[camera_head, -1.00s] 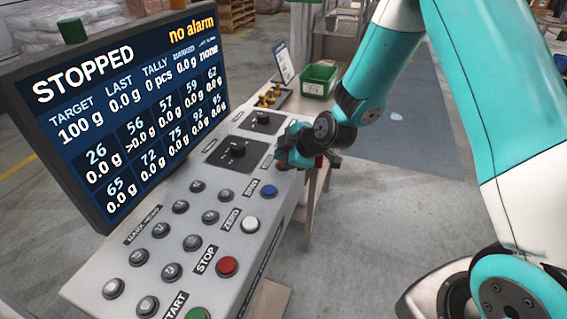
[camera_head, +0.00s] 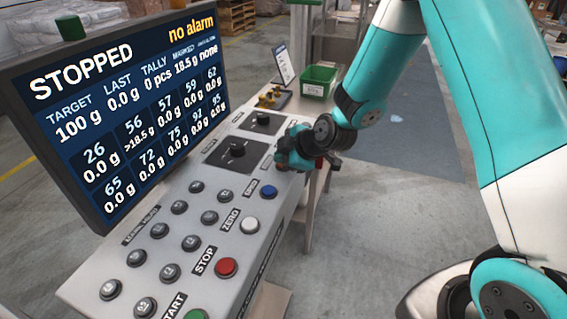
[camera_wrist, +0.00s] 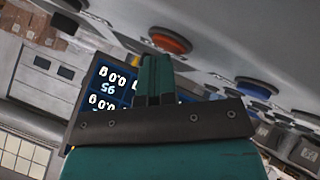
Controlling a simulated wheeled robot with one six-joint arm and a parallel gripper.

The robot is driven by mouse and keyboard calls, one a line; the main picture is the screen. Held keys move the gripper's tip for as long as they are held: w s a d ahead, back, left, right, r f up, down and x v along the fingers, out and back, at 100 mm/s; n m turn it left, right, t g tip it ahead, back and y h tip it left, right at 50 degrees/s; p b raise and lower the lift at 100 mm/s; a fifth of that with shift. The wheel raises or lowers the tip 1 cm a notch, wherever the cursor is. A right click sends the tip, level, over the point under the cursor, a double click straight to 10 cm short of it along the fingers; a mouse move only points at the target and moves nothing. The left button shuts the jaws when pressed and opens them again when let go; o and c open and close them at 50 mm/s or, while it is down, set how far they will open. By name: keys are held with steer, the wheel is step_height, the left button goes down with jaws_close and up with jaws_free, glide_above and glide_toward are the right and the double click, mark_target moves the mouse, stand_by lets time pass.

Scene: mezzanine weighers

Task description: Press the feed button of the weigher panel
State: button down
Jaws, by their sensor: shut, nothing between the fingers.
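The weigher panel (camera_head: 185,230) is a grey sloped console with a screen (camera_head: 130,100) reading STOPPED and no alarm. Its buttons include a blue one (camera_head: 268,192), a white one beside ZERO (camera_head: 249,224) and a red one beside STOP (camera_head: 226,267). My gripper (camera_head: 284,160) is shut and empty at the console's far right edge, beyond the blue button. In the wrist view its closed fingers (camera_wrist: 154,75) end just beside an orange button (camera_wrist: 170,40); contact cannot be told. I cannot read that button's label, and the gripper mostly hides the spot in the head view.
A green bin (camera_head: 319,80) is behind. The floor (camera_head: 350,245) right of the console is clear.

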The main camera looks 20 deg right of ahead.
steer(key=shift+r, duration=0.1)
steer(key=shift+r+p, duration=0.35)
steer(key=shift+r, duration=0.35)
steer(key=shift+r, duration=0.1)
steer(key=shift+r+p, duration=1.4)
steer(key=shift+r, duration=1)
steer(key=s+a+r+m+g+y+b, duration=0.1)
steer(key=s+a+r+m+g, duration=0.15)
steer(key=s+r, duration=0.35)
steer(key=s+a+r+m+g, duration=0.2)
steer(key=s+a+r, duration=0.15)
steer(key=s, duration=0.45)
steer(key=s+d+r+m+g, duration=0.1)
steer(key=s+r+m, duration=0.1)
steer(key=s, duration=0.6)
steer(key=s+r+m+g+h, duration=0.1)
steer(key=s+r+m+g, duration=0.1)
steer(key=s, duration=0.6)
steer(key=shift+d+h+b, duration=0.3)
steer(key=shift+d+b, duration=0.1)
steer(key=shift+b, duration=0.05)
